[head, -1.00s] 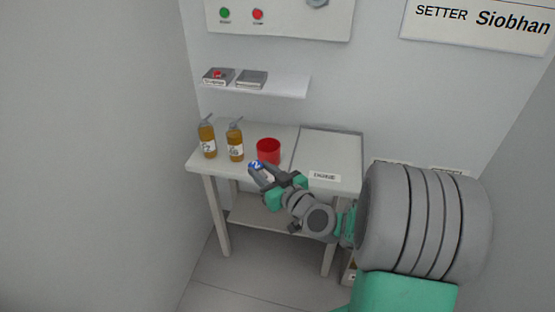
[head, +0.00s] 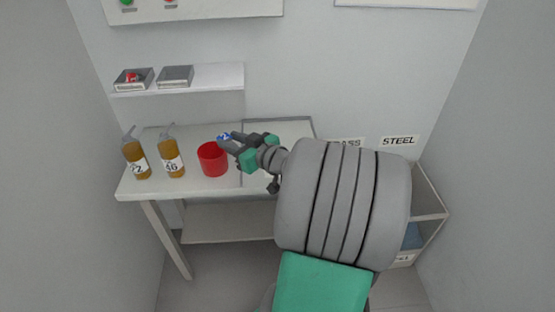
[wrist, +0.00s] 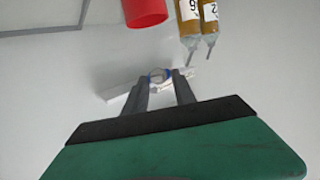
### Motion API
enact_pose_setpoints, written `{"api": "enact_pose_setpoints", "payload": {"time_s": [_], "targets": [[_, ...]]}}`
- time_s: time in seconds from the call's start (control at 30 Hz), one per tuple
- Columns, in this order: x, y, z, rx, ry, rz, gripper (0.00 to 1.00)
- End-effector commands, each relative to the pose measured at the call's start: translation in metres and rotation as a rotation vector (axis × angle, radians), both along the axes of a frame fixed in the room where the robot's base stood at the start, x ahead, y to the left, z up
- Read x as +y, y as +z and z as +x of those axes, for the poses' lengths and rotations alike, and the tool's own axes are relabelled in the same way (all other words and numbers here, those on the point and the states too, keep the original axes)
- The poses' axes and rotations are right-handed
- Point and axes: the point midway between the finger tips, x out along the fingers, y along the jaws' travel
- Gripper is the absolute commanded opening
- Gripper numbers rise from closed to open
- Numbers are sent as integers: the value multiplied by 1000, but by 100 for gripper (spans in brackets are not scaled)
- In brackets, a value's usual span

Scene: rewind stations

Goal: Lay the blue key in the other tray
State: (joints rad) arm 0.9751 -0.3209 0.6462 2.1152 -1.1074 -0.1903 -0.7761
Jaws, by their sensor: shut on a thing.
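My gripper (head: 229,140) is shut on the blue key (head: 222,136) and holds it up in front of the wall, just right of and above the red cup in the head view. In the wrist view the key's blue part (wrist: 158,74) shows between the fingertips (wrist: 160,88); the rest of it is hard to make out. Two small grey trays sit on the wall shelf, higher up and to the left. The left tray (head: 122,86) holds a red thing (head: 133,76). The right tray (head: 176,77) looks empty.
The white shelf (head: 222,78) has bare room right of the trays. Below it, the table (head: 150,188) bears two amber bottles (head: 136,160) (head: 171,158) and a red cup (head: 212,160). An open bin (head: 430,205) stands at the right under a STEEL label.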

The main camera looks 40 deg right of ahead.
Motion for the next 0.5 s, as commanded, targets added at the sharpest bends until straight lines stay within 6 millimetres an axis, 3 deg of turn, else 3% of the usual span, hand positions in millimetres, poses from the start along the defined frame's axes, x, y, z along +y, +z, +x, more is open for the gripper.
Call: {"api": "enact_pose_setpoints", "payload": {"time_s": [0.03,0.2,0.3,0.4,0.5], "targets": [[-34,-21,-14,9,-44,-8,0],[-117,-40,-76,53,-148,-9,0],[-145,-47,-109,70,-192,-7,0],[-159,-50,-130,83,-218,-5,0],[-164,-51,-134,87,-224,-4,0]]}}
